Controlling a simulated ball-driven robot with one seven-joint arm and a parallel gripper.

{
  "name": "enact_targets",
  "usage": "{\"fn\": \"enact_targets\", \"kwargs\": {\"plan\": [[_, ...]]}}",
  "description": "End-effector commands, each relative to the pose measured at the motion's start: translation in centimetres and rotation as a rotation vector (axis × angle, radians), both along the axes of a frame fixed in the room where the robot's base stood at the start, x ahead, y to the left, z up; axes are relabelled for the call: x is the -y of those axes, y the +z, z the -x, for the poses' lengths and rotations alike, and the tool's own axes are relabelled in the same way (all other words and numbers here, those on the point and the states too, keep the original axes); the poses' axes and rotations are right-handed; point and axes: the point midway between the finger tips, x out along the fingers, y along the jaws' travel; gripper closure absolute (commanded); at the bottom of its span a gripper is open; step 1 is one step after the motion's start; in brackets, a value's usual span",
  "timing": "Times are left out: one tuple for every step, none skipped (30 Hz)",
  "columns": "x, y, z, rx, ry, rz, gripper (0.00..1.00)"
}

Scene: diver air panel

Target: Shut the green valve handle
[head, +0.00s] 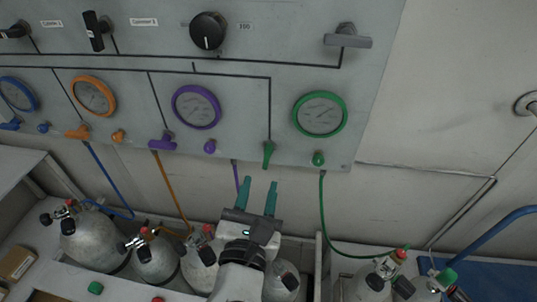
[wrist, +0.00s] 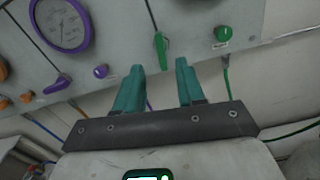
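The green valve handle (head: 268,154) is on the lower edge of the grey panel (head: 235,120), left of the green-rimmed gauge (head: 320,114). It points roughly up and down, in line with the black line above it. It also shows in the wrist view (wrist: 161,50), just beyond and between my fingertips. My gripper (head: 258,183) has teal fingers and is just below the handle, apart from it. In the wrist view my gripper (wrist: 160,72) is open, with nothing between its fingers.
A green knob (head: 318,159) sits right of the handle; a purple knob (head: 210,147) and a sideways purple handle (head: 162,143) sit left. Coloured hoses hang below the panel. Grey cylinders (head: 88,240) stand below. The wall right of the panel is mostly bare.

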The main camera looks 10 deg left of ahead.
Motion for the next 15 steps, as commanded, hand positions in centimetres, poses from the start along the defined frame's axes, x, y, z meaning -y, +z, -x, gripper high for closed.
{"fn": "enact_targets", "kwargs": {"plan": [[0.1, 0.1, -0.6, 0.001, -0.002, 0.000, 0.61], [0.1, 0.2, -1.0, 0.002, -0.002, -0.001, 0.61], [0.1, 0.2, -1.6, 0.002, -0.003, -0.001, 0.61], [0.1, 0.2, -2.1, 0.001, -0.003, -0.001, 0.61], [0.1, 0.2, -2.7, 0.002, -0.002, -0.002, 0.61], [0.2, 0.2, -3.5, 0.002, -0.003, -0.001, 0.61], [0.2, 0.2, -4.0, 0.000, -0.004, -0.001, 0.61], [0.2, 0.2, -4.6, 0.001, -0.003, -0.002, 0.61], [0.3, 0.2, -5.3, 0.001, -0.003, -0.002, 0.61], [0.2, 0.2, -5.9, 0.001, -0.003, -0.002, 0.61], [0.2, 0.2, -6.4, 0.001, -0.002, -0.003, 0.61], [0.3, 0.2, -7.0, 0.001, -0.002, -0.003, 0.61], [0.3, 0.2, -7.5, 0.001, -0.003, -0.003, 0.61], [0.4, 0.2, -7.9, 0.001, -0.003, -0.003, 0.61], [0.3, 0.2, -8.4, 0.001, -0.002, -0.002, 0.61]]}}
